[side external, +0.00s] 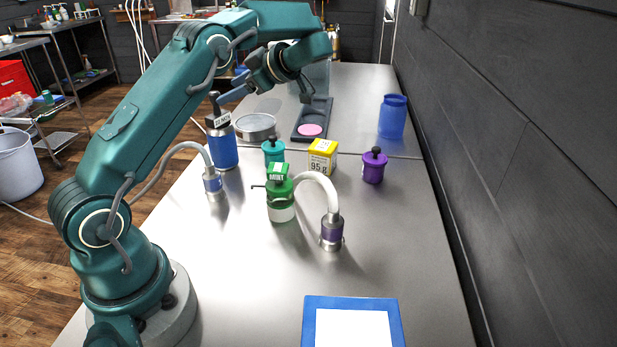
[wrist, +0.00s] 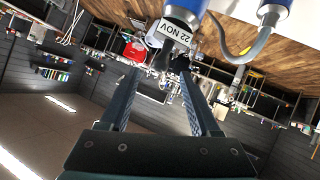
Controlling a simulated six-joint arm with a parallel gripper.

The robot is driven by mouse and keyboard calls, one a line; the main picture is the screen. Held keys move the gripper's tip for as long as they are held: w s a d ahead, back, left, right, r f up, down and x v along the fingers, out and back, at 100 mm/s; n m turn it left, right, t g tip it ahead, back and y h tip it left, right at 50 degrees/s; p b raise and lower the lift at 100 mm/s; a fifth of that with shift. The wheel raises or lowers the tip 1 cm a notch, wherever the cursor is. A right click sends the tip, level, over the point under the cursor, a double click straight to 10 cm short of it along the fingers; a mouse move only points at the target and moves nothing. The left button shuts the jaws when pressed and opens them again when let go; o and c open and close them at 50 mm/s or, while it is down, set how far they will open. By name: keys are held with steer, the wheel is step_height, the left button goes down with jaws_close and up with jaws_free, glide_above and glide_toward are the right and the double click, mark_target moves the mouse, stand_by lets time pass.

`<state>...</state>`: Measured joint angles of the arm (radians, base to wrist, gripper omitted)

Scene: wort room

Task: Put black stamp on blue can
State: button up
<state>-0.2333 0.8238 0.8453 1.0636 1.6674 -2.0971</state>
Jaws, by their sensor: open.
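The black stamp (side external: 214,108) has a dark upright handle and a white date label. It stands upright on top of the blue can (side external: 222,152), left of centre in the side external view. In the wrist view the picture is upside down: the stamp's "22 NOV" label (wrist: 176,34) shows below the can (wrist: 188,8). My gripper (side external: 222,99) is open, pointing left at the stamp's handle. In the wrist view the stamp's handle shows between the two fingertips. Whether the fingers touch it I cannot tell.
A grey round tin (side external: 256,128) and a black tray (side external: 301,134) with a pink disc lie right of the can. A hose fitting (side external: 213,184) stands in front of the can.

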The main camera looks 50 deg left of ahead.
steer(key=s+d+r+m+t+h, duration=0.1)
steer(key=s+d+m+t+h, duration=0.15)
steer(key=d+m, duration=0.45)
steer(key=s+d+r+m+t+h, duration=0.1)
steer(key=d+m+t+h, duration=0.15)
steer(key=d+m, duration=0.4)
steer(key=s+d+f+m+t+h, duration=0.2)
steer(key=s+d+m+h, duration=0.1)
steer(key=s+d+m, duration=0.2)
steer(key=s+d+f+m+t+h, duration=0.2)
steer(key=s+d+m, duration=0.3)
steer(key=d+m, duration=0.3)
steer(key=shift+d+f+t+h, duration=0.15)
steer(key=shift+d+t+h, duration=0.55)
steer(key=shift+d, duration=0.15)
